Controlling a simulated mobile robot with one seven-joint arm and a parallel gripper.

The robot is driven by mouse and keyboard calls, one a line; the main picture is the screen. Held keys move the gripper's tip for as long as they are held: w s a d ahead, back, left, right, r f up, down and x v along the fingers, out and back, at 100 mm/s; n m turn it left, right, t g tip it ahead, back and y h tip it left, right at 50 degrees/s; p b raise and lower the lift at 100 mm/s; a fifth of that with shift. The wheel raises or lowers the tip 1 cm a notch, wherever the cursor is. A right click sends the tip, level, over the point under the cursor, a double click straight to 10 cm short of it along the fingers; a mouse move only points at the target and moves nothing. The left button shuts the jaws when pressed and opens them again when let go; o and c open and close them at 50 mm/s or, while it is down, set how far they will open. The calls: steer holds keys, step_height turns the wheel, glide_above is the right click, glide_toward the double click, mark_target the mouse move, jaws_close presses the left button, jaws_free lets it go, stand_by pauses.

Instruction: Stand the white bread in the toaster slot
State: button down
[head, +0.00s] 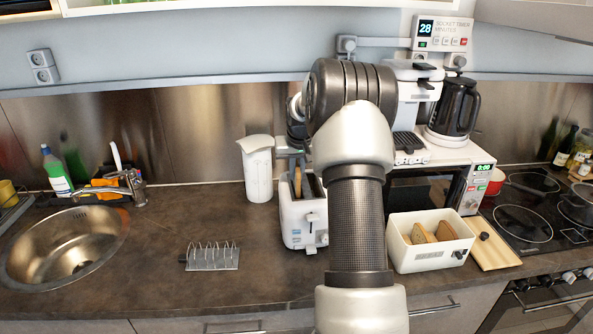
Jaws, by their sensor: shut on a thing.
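The white toaster (303,226) stands on the counter, left of my arm, which hides part of its top and right side. A tan bread slice, the white bread (297,182), is upright at the toaster's left slot; its lower part is hidden by the toaster wall. My gripper (292,158) is just above the slice, partly hidden by my own arm, pointing down and shut on the slice. Whether the slice rests on the slot's bottom cannot be seen.
A white bread box (402,253) with slices stands right of my arm, its wooden lid (492,252) beside it. A metal toast rack (212,257) and white jug (258,181) are left of the toaster. A microwave (470,186) stands behind. The left counter is mostly clear.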

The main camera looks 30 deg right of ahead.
steer(key=shift+f, duration=0.55)
steer(key=c, duration=1.7)
jaws_free()
steer(key=shift+c, duration=0.2)
steer(key=b+v, duration=0.1)
steer(key=v, duration=1.6)
steer(key=shift+r, duration=0.25)
